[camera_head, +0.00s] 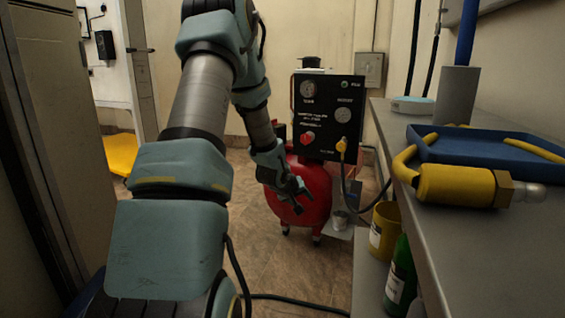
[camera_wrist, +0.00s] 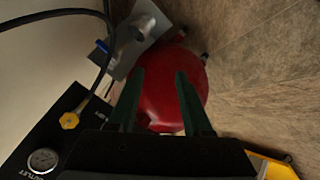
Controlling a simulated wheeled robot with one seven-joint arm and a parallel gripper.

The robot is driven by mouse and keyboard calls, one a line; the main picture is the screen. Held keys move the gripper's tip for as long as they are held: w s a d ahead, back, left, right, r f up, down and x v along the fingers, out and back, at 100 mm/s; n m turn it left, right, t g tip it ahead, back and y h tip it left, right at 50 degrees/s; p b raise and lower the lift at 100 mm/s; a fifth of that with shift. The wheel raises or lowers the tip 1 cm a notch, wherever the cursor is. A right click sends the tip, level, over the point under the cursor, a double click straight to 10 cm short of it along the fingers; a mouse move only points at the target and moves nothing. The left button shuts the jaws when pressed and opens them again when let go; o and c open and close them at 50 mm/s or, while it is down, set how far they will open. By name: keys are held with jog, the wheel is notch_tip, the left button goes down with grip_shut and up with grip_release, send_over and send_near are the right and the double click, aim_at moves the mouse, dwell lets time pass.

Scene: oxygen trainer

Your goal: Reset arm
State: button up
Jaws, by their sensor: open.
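My arm reaches forward from the bottom left in the head view. My gripper (camera_head: 294,198) hangs in front of a red tank (camera_head: 312,190), just below and left of a black control panel (camera_head: 328,112). In the wrist view my gripper (camera_wrist: 163,78) shows two dark green fingers spread apart, with nothing between them but the red tank (camera_wrist: 168,95) behind. The panel (camera_wrist: 60,125) shows at the lower left of the wrist view, with a gauge and a yellow fitting (camera_wrist: 69,120). I cannot tell how far the fingers are from the tank.
A grey bench (camera_head: 490,255) on the right bears a blue tray (camera_head: 470,150) and a yellow tool (camera_head: 455,187). A yellow container (camera_head: 383,230) and a green bottle (camera_head: 400,278) stand below its edge. A black hose (camera_head: 352,188) hangs from the panel. Open floor (camera_head: 285,262) lies in front of the tank.

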jog(key=s+a+r+m+g+y+p, duration=0.15)
jog(key=s+a+r, duration=0.3)
jog(key=s, duration=0.45)
jog(key=s+a+r+m+g+y, duration=0.1)
jog(key=s+a+r+g+y, duration=0.3)
jog(key=s, duration=0.6)
jog(key=s+a+r+m+g+h+p, duration=0.1)
jog(key=s+a+r, duration=0.3)
jog(key=s, duration=0.5)
notch_tip(320, 180, up, 35)
jog(key=a+p, duration=0.1)
jog(key=p, duration=3.5)
